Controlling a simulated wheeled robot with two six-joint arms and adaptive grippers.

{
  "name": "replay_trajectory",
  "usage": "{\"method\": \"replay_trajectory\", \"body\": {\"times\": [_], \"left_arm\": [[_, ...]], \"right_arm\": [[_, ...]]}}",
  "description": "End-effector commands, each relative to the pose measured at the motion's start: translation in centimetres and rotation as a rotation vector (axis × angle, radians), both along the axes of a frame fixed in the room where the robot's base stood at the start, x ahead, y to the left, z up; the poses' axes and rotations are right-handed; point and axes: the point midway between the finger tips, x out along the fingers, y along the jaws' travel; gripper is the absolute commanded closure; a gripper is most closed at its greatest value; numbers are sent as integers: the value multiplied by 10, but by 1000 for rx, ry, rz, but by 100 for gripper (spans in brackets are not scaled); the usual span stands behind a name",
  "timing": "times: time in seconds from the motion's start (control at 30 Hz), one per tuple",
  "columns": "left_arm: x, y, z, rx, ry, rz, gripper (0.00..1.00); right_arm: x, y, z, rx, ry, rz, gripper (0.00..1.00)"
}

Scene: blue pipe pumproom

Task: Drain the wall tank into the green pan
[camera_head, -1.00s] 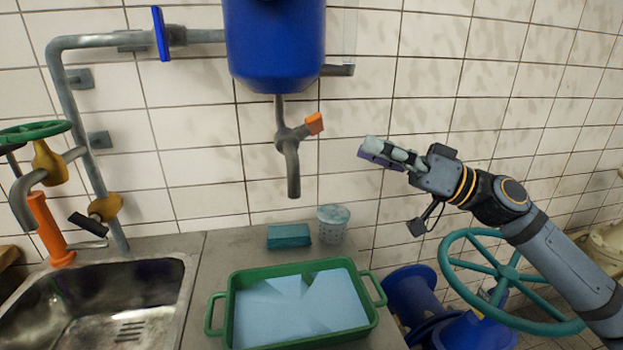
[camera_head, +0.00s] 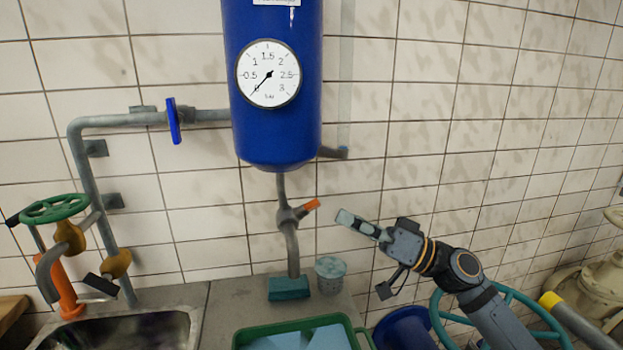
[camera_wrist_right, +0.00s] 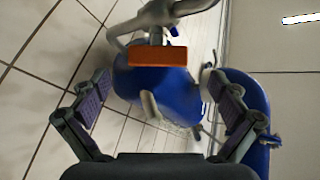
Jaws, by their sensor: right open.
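The blue wall tank (camera_head: 275,125) hangs on the tiles, and its gauge (camera_head: 268,73) needle points near 0. Below it a grey drain pipe (camera_head: 291,245) carries an orange valve handle (camera_head: 311,204), tilted up to the right. The green pan (camera_head: 262,328) is on the counter, cut off by the lower picture edge, light blue inside. My right gripper (camera_head: 346,217) is open and empty, just right of the handle and apart from it. In the right wrist view the orange handle (camera_wrist_right: 158,56) lies ahead, between the spread fingers. My left gripper is not in view.
A teal sponge (camera_head: 289,288) and a pale cup (camera_head: 330,274) stand behind the pan. A teal wheel (camera_head: 440,318) and a blue object (camera_head: 405,330) are at lower right.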

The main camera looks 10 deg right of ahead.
Motion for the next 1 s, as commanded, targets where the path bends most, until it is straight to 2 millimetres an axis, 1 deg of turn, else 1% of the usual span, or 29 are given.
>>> {"method": "replay_trajectory", "body": {"times": [0.03, 0.1, 0.33, 0.5, 0.8, 0.83, 0.87, 1.0], "left_arm": [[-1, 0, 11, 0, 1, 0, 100], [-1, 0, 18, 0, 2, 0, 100], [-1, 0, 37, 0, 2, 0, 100], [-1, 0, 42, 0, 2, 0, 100], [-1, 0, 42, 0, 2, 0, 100], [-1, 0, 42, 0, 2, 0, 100], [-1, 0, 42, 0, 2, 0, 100], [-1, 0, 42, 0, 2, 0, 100]], "right_arm": [[3, 6, 9, 9, 0, 0, 2], [8, 14, 12, 8, 2, -1, 2], [23, 39, 20, 6, 4, -1, 2], [29, 50, 21, 2, 5, -2, 2], [30, 52, 19, -2, 4, -3, 2], [30, 52, 19, -2, 4, -3, 3], [30, 52, 19, -2, 4, -3, 7], [30, 52, 20, -2, 4, -3, 26]]}}
